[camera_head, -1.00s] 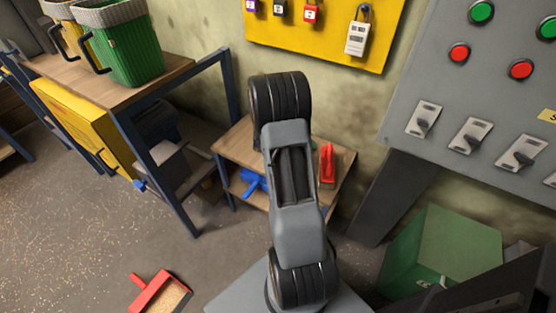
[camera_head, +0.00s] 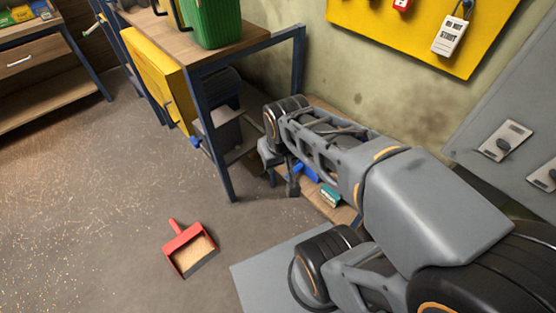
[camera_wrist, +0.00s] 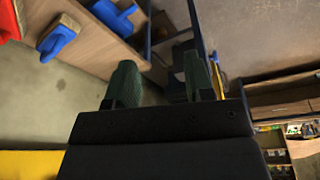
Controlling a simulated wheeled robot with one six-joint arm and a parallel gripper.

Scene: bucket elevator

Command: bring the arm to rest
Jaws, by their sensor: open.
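My arm (camera_head: 420,195) reaches across the right half of the head view, from the lower right toward the upper left. My gripper (camera_head: 281,178) is at its far end, in front of the low wooden shelf (camera_head: 345,213) and close to the workbench's blue leg. In the wrist view, my gripper (camera_wrist: 160,82) shows two dark green fingers set well apart, with nothing between them. Whether the gripper touches the shelf cannot be told.
The workbench (camera_head: 235,47) with a green bucket (camera_head: 213,22) stands left of the gripper. A red dustpan (camera_head: 188,250) holding grain lies on the floor. A grey control panel (camera_head: 520,110) and yellow lock board (camera_head: 400,28) are at right. Open floor lies left.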

